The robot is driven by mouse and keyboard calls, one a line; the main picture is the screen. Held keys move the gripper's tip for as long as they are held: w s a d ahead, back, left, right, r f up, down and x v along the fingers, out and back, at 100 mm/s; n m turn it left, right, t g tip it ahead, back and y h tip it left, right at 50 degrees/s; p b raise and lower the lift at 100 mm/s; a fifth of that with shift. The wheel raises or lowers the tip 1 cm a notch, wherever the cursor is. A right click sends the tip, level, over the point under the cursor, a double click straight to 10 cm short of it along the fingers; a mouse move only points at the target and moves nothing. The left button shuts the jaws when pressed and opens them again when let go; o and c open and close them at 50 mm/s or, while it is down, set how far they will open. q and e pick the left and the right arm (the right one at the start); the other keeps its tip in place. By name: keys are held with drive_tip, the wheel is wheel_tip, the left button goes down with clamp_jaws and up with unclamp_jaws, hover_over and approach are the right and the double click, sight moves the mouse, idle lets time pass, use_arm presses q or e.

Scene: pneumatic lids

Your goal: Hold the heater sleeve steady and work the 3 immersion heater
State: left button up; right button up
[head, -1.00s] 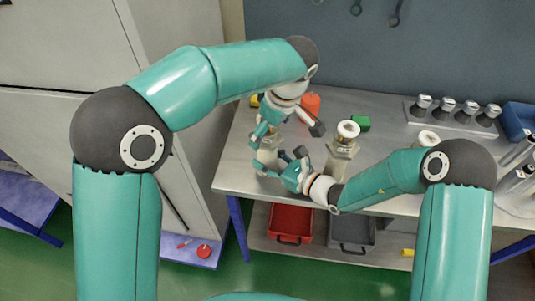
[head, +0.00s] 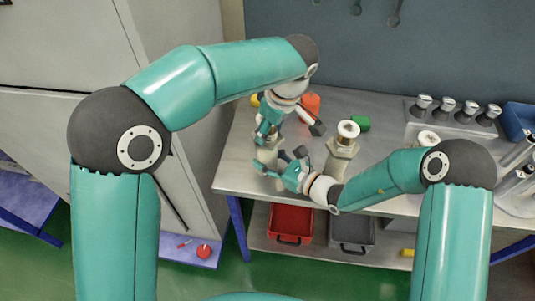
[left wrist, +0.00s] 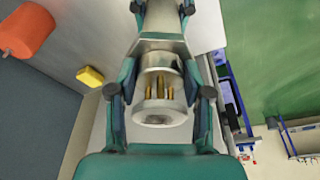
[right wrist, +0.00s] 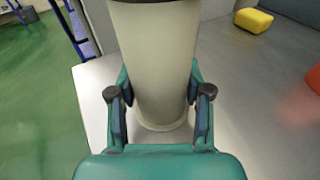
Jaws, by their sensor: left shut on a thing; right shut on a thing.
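The heater sleeve (head: 266,155) is a cream cylinder standing near the table's left front. My right gripper (head: 277,165) is shut around it from the side; the right wrist view shows the sleeve (right wrist: 155,65) between both fingers. My left gripper (head: 266,134) is above the sleeve, shut on an immersion heater. In the left wrist view this heater (left wrist: 160,62) has a silver body and a pale end with brass-coloured rods. Its lower end is hidden, so I cannot tell whether it is clear of the sleeve. Another pale fitting with a ring-shaped top (head: 346,142) stands to the right.
An orange-red object (head: 311,103), a green block (head: 361,123) and a yellow block (head: 255,100) lie towards the back. A rack (head: 450,116) with several silver-topped pieces is at the back right, beside a blue bin (head: 520,119). Red (head: 290,222) and grey trays (head: 351,232) are below.

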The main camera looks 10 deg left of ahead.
idle(0.4)
use_arm(q)
drive_tip(key=shift+r, duration=1.7)
use_arm(e)
drive_tip(key=shift+f, duration=0.1)
use_arm(q)
drive_tip(key=shift+r, duration=1.1)
drive_tip(key=shift+r, duration=0.35)
drive_tip(key=shift+r, duration=2.9)
drive_tip(key=shift+r, duration=0.15)
drive_tip(key=shift+r, duration=2.45)
